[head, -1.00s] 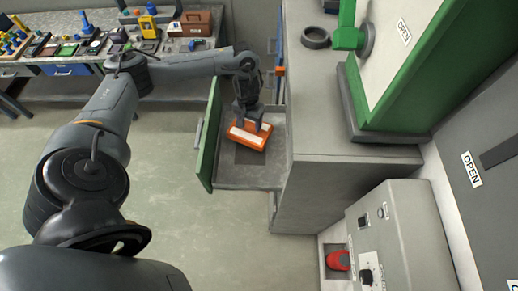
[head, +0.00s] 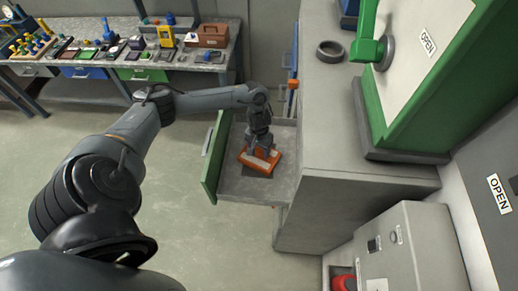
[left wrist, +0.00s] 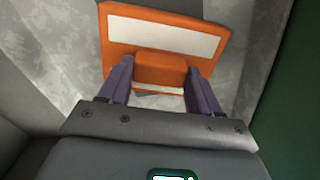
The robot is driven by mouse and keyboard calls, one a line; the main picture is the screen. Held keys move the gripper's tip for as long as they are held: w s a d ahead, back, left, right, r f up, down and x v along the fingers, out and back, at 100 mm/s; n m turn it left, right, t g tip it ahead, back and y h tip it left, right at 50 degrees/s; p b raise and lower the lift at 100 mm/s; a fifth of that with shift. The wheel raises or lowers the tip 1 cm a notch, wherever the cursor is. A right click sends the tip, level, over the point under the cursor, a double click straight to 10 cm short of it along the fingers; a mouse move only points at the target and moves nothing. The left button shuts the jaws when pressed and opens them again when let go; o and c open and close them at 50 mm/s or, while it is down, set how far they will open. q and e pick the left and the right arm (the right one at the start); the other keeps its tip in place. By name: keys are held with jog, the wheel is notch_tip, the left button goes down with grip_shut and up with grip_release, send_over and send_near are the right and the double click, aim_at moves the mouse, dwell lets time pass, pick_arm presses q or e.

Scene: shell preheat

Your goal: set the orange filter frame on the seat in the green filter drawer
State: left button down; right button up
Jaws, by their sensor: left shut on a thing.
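The orange filter frame (head: 272,165) has a pale panel and a raised orange block, which shows well in the left wrist view (left wrist: 226,40). My left gripper (head: 260,151) is shut on that block, with one finger on each side (left wrist: 160,70). The frame is inside the open green filter drawer (head: 214,160), over the dark square seat (head: 256,175). Only the seat's near edge shows; the frame hides the rest. I cannot tell whether the frame touches the seat. My right gripper is not in view.
The drawer's grey floor (head: 240,190) is bare around the seat. A grey cabinet (head: 335,140) stands right of the drawer, with a dark ring (head: 330,51) and a green machine (head: 440,100) on top. A workbench with tools (head: 130,58) stands at the back left.

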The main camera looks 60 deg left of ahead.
aim_at(259, 150)
pick_arm(q)
jog(key=shift+f, duration=0.1)
jog(key=shift+c, duration=1)
grip_release()
jog(key=shift+f, duration=0.1)
jog(key=shift+r, duration=0.45)
notch_tip(259, 150, up, 11)
jog(key=p, duration=0.3)
jog(key=shift+r, duration=0.2)
